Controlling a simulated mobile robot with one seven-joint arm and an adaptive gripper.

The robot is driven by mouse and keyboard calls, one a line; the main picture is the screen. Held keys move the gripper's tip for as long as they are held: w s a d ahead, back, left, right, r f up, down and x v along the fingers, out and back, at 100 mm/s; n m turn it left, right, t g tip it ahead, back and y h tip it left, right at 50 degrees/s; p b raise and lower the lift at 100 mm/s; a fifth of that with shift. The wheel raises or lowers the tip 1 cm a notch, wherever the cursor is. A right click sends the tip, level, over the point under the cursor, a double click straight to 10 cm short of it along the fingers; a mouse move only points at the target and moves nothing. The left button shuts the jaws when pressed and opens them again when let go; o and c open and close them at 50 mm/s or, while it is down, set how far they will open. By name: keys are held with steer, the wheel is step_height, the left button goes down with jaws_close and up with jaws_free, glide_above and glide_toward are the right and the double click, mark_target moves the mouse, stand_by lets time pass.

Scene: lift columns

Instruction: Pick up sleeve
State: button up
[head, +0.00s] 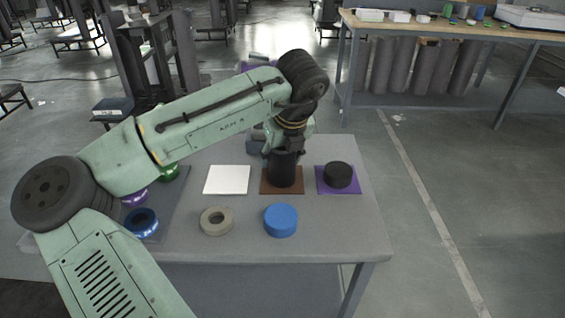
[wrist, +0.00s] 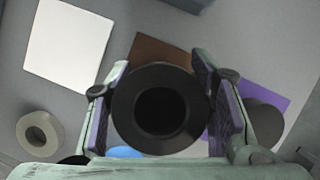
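The sleeve, a black upright cylinder (head: 284,170) with a round hole in its top, stands on a brown square mat (head: 266,188). In the wrist view I look down on its dark ring-shaped top (wrist: 124,112), between my two fingers. My gripper (head: 287,146) points down over the sleeve. In the wrist view my gripper (wrist: 161,100) has one purple-padded finger on each side of the sleeve, very close to its wall. I cannot tell whether the pads touch it. The lower part of the sleeve is hidden in the wrist view.
A white square (head: 228,180) lies left of the brown mat. A black disc (head: 338,174) sits on a purple mat (head: 323,187) to the right. A grey ring (head: 205,223) and a blue cylinder (head: 281,220) stand in front. More rings stand on a tray at left, partly behind my arm.

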jaws_close()
stand_by(0.4)
steer(key=shift+r, duration=0.15)
step_height(320, 180, up, 16)
steer(key=p, duration=0.5)
steer(key=shift+f, duration=0.2)
stand_by(0.5)
